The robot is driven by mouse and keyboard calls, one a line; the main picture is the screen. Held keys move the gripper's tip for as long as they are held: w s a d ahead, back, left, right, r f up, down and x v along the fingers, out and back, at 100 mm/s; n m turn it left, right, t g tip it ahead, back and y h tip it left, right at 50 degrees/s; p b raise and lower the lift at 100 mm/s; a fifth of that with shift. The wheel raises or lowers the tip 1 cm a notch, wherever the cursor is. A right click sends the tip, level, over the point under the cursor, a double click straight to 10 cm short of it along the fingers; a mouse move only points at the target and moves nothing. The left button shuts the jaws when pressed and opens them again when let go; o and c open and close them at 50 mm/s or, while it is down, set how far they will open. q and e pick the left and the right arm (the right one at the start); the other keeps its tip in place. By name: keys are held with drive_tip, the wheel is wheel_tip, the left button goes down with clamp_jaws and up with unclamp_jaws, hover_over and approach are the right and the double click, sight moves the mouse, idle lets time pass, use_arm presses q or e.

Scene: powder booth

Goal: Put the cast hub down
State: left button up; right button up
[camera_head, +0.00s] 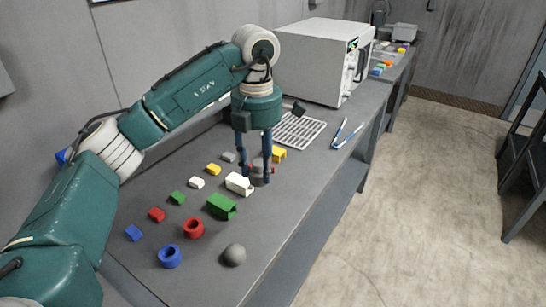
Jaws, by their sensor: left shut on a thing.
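My left gripper (257,172) points straight down over the grey bench (305,178). Its fingers are shut on a small grey part, the cast hub (261,171), at or just above the bench top. I cannot tell whether the hub touches the bench. A white block (238,184) is just to the left of the fingers and a yellow block (279,154) just behind to the right. My right gripper is out of view.
Several small coloured blocks, a green box (222,206), a red ring (194,228), a blue ring (170,255) and a grey ball (234,255) lie nearer. The bench's right front is clear.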

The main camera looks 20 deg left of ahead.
use_arm(q)
drive_tip(key=shift+w+a+r+n, duration=0.25)
drive_tip(key=shift+w+r+n, duration=0.15)
drive_tip(key=shift+w+n, duration=0.1)
drive_tip(key=shift+f, duration=0.1)
drive_tip(key=shift+n, duration=0.3)
drive_tip(key=f, duration=0.5)
drive_tip(key=shift+s+d+f, duration=0.15)
drive_tip(key=shift+s+f, duration=0.05)
drive_tip(key=p, duration=0.2)
approach(262, 227)
drive_tip(key=shift+f, duration=0.45)
wheel_tip(262, 227, down, 3)
drive_tip(key=shift+f+p, duration=0.2)
drive_tip(key=shift+p, duration=0.35)
drive_tip(key=shift+f, duration=0.35)
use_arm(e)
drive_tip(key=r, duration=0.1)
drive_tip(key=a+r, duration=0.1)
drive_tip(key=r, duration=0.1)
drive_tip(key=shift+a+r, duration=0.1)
